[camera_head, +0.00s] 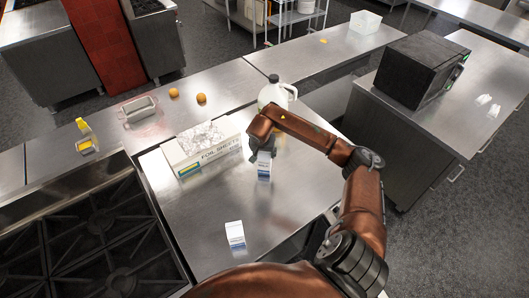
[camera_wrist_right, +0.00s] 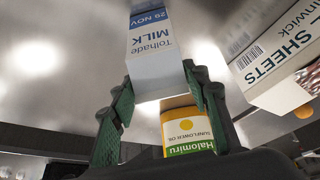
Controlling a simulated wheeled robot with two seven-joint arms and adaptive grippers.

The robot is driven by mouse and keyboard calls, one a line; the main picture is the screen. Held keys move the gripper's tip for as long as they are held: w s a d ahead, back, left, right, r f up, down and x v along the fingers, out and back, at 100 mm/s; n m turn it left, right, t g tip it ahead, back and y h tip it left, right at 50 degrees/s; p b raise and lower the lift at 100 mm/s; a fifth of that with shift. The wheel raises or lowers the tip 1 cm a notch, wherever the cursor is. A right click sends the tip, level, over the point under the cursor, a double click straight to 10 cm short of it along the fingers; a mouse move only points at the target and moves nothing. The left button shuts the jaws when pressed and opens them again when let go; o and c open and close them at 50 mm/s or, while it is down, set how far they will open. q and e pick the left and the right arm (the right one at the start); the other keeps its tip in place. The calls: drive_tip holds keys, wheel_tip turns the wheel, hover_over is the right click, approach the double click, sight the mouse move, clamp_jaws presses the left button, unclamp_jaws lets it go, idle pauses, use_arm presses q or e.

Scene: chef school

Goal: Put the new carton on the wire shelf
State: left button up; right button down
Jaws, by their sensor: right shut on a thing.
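My right gripper (camera_head: 262,150) is over the steel counter, shut on a small white and blue milk carton (camera_head: 264,168). In the right wrist view the carton (camera_wrist_right: 153,60) sits between the green-padded fingers (camera_wrist_right: 157,80); its printing reads "Tolhade MILK" and "29 NOV". I cannot tell whether its base touches the counter. A second white and blue carton (camera_head: 235,233) stands on the near counter; its date is too small to read. A white wire shelf (camera_head: 297,17) stands at the far back, only partly in view. My left gripper is not in view.
A foil sheets box (camera_head: 205,158) lies left of the gripper and a large white jug (camera_head: 275,95) stands behind it. A yellow sunflower oil label (camera_wrist_right: 188,130) shows in the wrist view. A black microwave (camera_head: 420,70) is on the right counter; a stove (camera_head: 90,240) is at left.

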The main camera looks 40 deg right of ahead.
drive_tip(key=shift+f, duration=0.1)
drive_tip(key=c, duration=1.1)
unclamp_jaws()
